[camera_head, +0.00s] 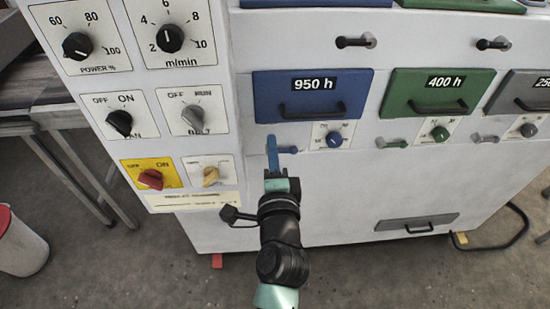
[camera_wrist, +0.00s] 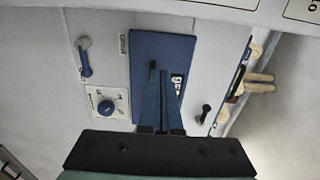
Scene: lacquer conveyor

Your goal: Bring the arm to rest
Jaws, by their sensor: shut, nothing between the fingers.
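My gripper (camera_head: 272,152) reaches up from the bottom middle of the head view, in front of the white machine (camera_head: 330,220). Its thin blue fingers are together and empty. They overlap the area at the lower left of the blue 950 h panel (camera_head: 270,95) in the picture. In the wrist view the fingers (camera_wrist: 161,72) point at the blue panel (camera_wrist: 150,42); whether they touch it I cannot tell. A blue lever (camera_head: 288,150) sits right beside the fingers in the head view and shows apart from them in the wrist view (camera_wrist: 84,58).
A control panel (camera_head: 150,85) with several knobs stands left of my gripper. A green 400 h panel (camera_head: 435,88) and its knob are to the right. A white bin (camera_head: 22,245) and a table (camera_head: 50,115) are at the left. A cable (camera_head: 505,240) lies on the floor.

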